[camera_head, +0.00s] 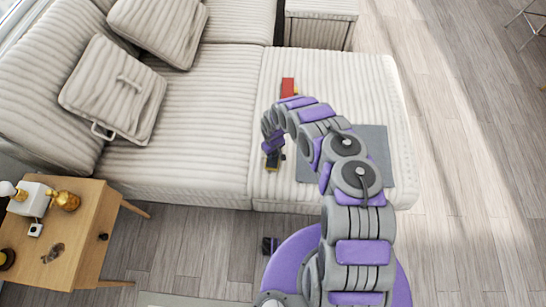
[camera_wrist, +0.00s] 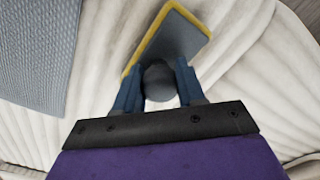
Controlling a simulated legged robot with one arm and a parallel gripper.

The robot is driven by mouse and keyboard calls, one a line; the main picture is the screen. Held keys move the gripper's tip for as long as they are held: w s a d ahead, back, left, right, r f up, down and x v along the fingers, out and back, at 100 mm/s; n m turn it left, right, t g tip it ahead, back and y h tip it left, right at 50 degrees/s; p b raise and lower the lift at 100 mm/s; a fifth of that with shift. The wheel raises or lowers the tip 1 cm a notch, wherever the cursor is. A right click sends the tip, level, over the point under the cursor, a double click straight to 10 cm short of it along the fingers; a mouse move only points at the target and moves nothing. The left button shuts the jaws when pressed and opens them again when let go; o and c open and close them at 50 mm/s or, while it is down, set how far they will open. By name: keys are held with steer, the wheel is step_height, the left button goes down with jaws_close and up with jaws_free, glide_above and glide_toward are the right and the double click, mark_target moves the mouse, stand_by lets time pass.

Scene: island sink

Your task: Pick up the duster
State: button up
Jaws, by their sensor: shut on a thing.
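The duster, a grey pad with a yellow edge, shows in the wrist view (camera_wrist: 182,38) at the top centre, tilted across the picture. Its rounded dark grey knob sits between my two blue fingers. My gripper (camera_wrist: 158,74) is shut on the duster. My gripper hides the rest. I cannot tell whether the duster touches the seat.
The ribbed cream sofa (camera_head: 200,150) fills the middle. A grey mat (camera_head: 377,145) lies on its seat, partly behind my arm. A red object (camera_head: 288,86) lies farther back. Cushions (camera_head: 115,88) are at left. A wooden side table (camera_head: 75,235) stands front left.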

steer(key=shift+s+d, duration=0.15)
steer(key=shift+d, duration=0.05)
steer(key=shift+r, duration=0.6)
step_height(320, 180, up, 2)
steer(key=shift+r+p, duration=0.15)
steer(key=shift+p, duration=0.55)
steer(key=s+a+r+p, duration=0.1)
steer(key=s+a+p, duration=0.1)
steer(key=s+a, duration=0.7)
steer(key=a, duration=0.3)
steer(key=shift+s+a+r, duration=0.2)
steer(key=shift+s+a, duration=0.1)
steer(key=shift+s, duration=0.1)
